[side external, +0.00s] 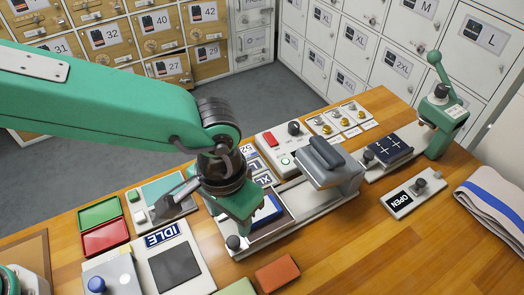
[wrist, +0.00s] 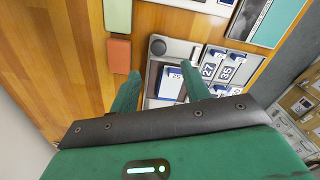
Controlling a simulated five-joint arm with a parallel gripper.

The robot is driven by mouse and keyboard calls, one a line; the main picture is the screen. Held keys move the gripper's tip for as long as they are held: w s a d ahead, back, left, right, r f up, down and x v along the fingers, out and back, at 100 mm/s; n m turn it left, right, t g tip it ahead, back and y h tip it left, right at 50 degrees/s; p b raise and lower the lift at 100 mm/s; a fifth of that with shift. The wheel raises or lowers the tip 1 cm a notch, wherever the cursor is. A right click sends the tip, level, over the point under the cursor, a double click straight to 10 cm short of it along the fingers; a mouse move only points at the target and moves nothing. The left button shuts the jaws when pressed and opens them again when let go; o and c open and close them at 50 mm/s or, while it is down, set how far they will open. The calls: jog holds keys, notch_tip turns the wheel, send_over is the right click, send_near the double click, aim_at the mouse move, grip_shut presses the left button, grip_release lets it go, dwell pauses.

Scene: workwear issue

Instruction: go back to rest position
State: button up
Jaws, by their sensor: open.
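My gripper (side external: 238,212) hangs low over the left end of a grey sliding tray fixture (side external: 283,232) on the wooden bench, in the side external view. In the wrist view, my gripper (wrist: 160,88) has its two green fingers spread apart with nothing held between them. A blue and white block (wrist: 170,84) lies in the tray beyond and between the fingers. In the side external view this block (side external: 268,211) is partly hidden behind my gripper. I cannot tell exactly how high the fingertips are above it.
A grey press head (side external: 330,165) stands right of my gripper on the same fixture. A green lever device (side external: 440,110) stands farther right. An IDLE panel (side external: 165,235), red and green trays (side external: 103,235) and an orange block (side external: 277,274) are nearby. Bare wood lies at front right.

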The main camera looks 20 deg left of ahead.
jog(key=w+a+r+n+t, duration=0.1)
jog(key=w+a+r, duration=0.15)
jog(key=a, duration=0.45)
jog(key=w+a+r+h, duration=0.1)
jog(key=a+r, duration=0.3)
jog(key=a, duration=0.2)
jog(key=w+a+r+n+t, duration=0.1)
jog(key=a+r, duration=0.3)
jog(key=a, duration=0.3)
jog(key=s+a+t, duration=0.1)
jog(key=s+a, duration=0.2)
jog(key=a, duration=0.3)
jog(key=s+a+r+n+t, duration=0.1)
jog(key=s+a, duration=0.2)
jog(key=a, duration=0.3)
jog(key=s+a+n+t+y, duration=0.1)
jog(key=s+a, duration=0.2)
jog(key=a, duration=0.3)
jog(key=shift+a+r+t, duration=0.2)
jog(key=shift+r+t, duration=0.1)
jog(key=shift+r, duration=0.05)
